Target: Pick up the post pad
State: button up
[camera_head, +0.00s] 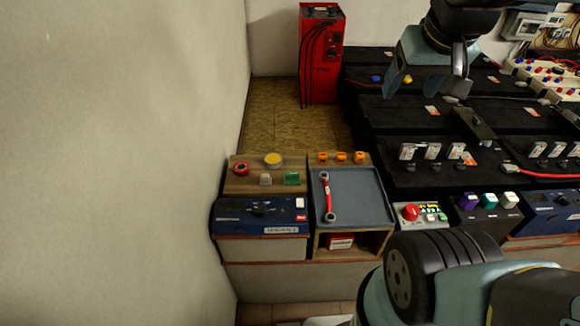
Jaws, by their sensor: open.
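My gripper (427,86) hangs at the upper right, over the black batteries. Its fingers are apart with nothing seen between them. No item is clearly marked as the post pad, and I cannot tell which one it is. Small items sit on a wooden board at the left, well away from my gripper: a yellow disc (273,160), a red round piece (242,168), a small pale block (265,180) and a green block (291,178). Several small orange pieces (341,157) stand in a row on the wooden ledge behind the grey tray.
A red-handled wrench (326,195) lies in the grey tray (372,212). A blue unit (260,215) stands left of it. A red button box (418,214) stands right. Black batteries (400,125) fill the right. A red charger (321,55) stands behind; a wall bounds the left.

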jog(key=o, duration=0.4)
jog(key=w+a+f+g+h, duration=0.1)
jog(key=w+f, duration=0.3)
jog(key=w, duration=0.5)
jog(key=shift+a+f+g+h, duration=0.3)
jog(key=shift+a+f+g, duration=0.05)
jog(key=shift+a+g, duration=0.15)
jog(key=g+y, duration=0.2)
jog(key=g, duration=0.1)
send_over(292, 173)
notch_tip(292, 173, down, 28)
jog(key=shift+f, duration=6.55)
